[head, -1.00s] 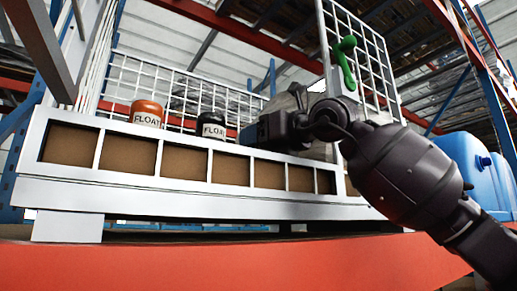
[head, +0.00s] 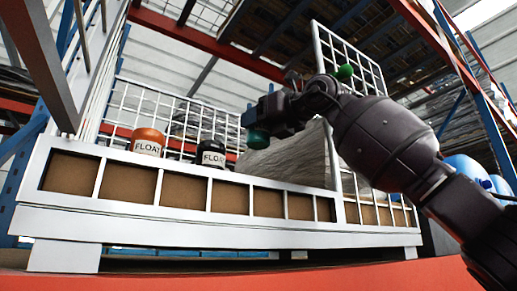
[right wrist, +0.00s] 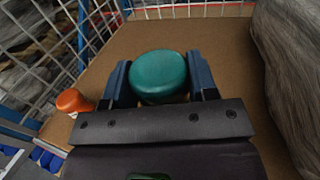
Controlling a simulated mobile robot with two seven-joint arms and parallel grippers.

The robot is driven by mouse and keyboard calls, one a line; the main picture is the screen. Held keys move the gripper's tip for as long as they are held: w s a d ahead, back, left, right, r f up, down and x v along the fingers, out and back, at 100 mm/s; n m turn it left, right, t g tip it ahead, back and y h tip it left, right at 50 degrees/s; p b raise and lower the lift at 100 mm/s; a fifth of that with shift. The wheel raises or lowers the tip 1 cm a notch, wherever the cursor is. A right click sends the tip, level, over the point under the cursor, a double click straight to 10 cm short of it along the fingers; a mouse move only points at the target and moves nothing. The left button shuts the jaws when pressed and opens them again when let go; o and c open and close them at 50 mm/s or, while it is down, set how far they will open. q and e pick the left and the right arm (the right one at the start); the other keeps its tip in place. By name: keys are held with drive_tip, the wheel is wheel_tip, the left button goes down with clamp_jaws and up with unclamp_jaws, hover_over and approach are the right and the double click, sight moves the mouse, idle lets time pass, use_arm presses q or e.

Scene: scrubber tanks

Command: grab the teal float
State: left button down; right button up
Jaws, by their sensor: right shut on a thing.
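The teal float (head: 258,138) is between the fingers of my right gripper (head: 260,117), held above the rim of the white mesh-sided crate (head: 205,222). In the right wrist view the teal float (right wrist: 159,76) shows its rounded top, with a blue finger of the right gripper (right wrist: 160,82) against each side. An orange float (head: 148,141) and a black float (head: 211,153), both labelled FLOAT, stand in the crate to the left. The orange float also shows in the right wrist view (right wrist: 73,100). My left gripper is not in view.
A grey wrapped bulk (head: 290,158) fills the crate's right part, close to the gripper. White mesh panels (head: 345,50) rise at the crate's sides and back. Blue containers (head: 465,168) stand at right. The brown crate floor (right wrist: 215,40) has bare room around the float.

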wheel_tip(320, 180, up, 8)
drive_tip(key=shift+f, duration=0.1)
idle(0.4)
